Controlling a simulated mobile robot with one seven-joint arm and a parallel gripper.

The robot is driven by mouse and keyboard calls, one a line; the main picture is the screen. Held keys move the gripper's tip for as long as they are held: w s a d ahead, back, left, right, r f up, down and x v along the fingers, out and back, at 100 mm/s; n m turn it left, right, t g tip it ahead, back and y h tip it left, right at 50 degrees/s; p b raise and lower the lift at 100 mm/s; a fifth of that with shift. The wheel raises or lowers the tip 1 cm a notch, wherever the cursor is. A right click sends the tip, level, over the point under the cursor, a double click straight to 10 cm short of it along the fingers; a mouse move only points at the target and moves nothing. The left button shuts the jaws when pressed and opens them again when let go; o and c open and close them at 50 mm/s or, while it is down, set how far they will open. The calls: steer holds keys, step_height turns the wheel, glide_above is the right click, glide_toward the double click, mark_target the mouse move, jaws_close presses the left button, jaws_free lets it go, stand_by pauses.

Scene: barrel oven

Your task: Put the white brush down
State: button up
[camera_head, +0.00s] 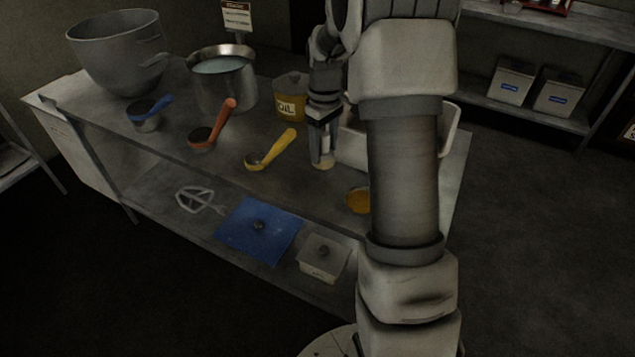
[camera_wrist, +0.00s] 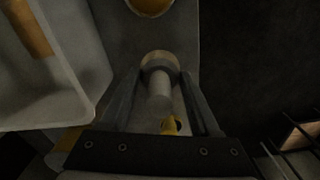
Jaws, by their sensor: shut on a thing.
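The white brush (camera_wrist: 158,88) is between the fingers of my gripper (camera_wrist: 160,98), with its pale, tan-rimmed end pointing away from the palm. In the head view my gripper (camera_head: 322,132) points down over the right part of the metal counter (camera_head: 225,165). The brush's tan end (camera_head: 324,163) shows just below the fingers, close to the counter top. I cannot tell whether it touches the counter. A yellow piece with a dark hole (camera_wrist: 171,127) shows near the palm; I cannot tell what it belongs to.
A white tray (camera_wrist: 92,95) stands beside the gripper, with a brown-orange thing inside. An orange-filled bowl (camera_head: 357,201) is nearer me. Bare counter lies around the brush.

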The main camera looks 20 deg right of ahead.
step_height(320, 180, down, 10)
steer(key=shift+b, duration=0.8)
steer(key=shift+w, duration=0.1)
steer(key=o, duration=1.2)
steer(key=shift+f, duration=0.1)
